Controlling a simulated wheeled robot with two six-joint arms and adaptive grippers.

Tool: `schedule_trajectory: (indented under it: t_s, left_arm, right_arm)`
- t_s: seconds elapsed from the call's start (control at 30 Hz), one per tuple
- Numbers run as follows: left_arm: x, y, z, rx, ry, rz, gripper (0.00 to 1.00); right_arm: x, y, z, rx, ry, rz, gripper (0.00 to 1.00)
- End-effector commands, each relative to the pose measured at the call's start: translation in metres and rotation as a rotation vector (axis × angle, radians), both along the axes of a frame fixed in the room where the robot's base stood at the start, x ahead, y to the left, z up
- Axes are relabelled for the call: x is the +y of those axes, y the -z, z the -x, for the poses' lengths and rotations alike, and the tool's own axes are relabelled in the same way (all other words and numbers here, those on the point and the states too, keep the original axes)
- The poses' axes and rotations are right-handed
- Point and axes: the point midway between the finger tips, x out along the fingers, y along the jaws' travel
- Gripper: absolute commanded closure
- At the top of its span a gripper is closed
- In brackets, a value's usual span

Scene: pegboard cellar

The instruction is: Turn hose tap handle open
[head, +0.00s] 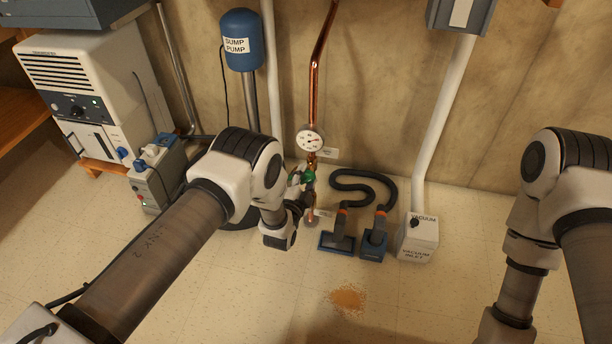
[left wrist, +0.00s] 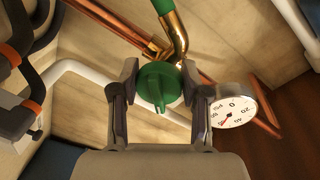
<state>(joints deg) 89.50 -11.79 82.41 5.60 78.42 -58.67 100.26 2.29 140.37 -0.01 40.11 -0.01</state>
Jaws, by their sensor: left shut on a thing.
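The hose tap handle (head: 309,177) is green and sits low on the copper pipe (head: 316,75) against the wall. My left gripper (head: 299,181) is at the handle, partly hidden by its own wrist in the head view. In the left wrist view the green handle (left wrist: 160,88) lies between the two fingers of my left gripper (left wrist: 160,92), which is shut on it. A green piece with a brass spout shows beyond the handle at the top of that view. My right arm is at the right of the head view; its gripper is out of sight.
A round pressure gauge (head: 310,140) is just above the tap, close to the right finger in the left wrist view (left wrist: 235,108). Vacuum heads (head: 338,240) with a black hose and a white vacuum inlet box (head: 417,238) stand to the right. A sump pump (head: 241,40) is behind.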

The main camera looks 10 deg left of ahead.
Motion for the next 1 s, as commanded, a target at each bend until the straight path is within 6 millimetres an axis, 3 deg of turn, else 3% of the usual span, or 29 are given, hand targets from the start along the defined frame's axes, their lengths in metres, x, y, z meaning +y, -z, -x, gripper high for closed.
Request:
schedule_trajectory:
  t_s: [0.6,1.0]
  left_arm:
    - [-0.0010,-0.0022,-0.0002,-0.021,0.002,-0.557,0.89]
    - [-0.0008,-0.0031,-0.0003,-0.027,0.002,-0.745,0.89]
  right_arm:
    - [0.0000,-0.0039,0.0000,0.000,0.000,0.000,0.60]
    - [0.0000,-0.0028,-0.0001,0.000,0.000,0.000,0.60]
